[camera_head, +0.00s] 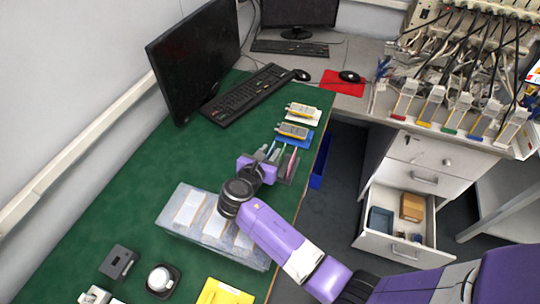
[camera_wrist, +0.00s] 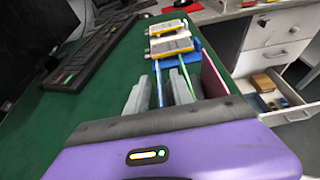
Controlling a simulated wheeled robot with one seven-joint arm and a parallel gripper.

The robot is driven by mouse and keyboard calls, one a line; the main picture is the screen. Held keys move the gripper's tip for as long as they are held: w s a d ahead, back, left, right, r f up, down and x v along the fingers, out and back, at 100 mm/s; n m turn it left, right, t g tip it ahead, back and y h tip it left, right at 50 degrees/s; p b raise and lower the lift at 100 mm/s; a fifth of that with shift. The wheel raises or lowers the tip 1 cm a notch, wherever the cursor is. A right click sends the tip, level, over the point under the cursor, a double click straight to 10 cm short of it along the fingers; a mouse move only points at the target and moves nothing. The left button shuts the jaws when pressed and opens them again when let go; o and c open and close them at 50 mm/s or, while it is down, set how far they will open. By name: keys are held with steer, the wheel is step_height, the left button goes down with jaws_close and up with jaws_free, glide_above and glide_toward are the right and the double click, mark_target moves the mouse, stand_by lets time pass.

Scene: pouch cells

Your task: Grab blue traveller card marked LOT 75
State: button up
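A blue card (camera_head: 306,142) lies on the green bench near its right edge, partly under a yellow-and-grey handheld device (camera_head: 292,131). In the wrist view the blue card (camera_wrist: 197,46) shows around the yellow-and-grey device (camera_wrist: 171,46), beyond my fingers. No lot marking is readable. My gripper (camera_head: 272,154) is on the near side of the card, low over the bench. In the wrist view its grey fingers (camera_wrist: 160,95) are apart. A thin blue stick-like item shows between them; I cannot tell whether they touch it.
A second device (camera_head: 302,109) lies on a pale card behind. Thin upright items, one pink (camera_head: 292,163), stand right beside my gripper. A clear tray (camera_head: 178,222) lies below my arm. A keyboard (camera_head: 243,101) and monitor (camera_head: 196,62) are back left. Green bench is clear at left.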

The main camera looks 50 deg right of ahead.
steer(key=shift+c, duration=0.5)
jaws_close()
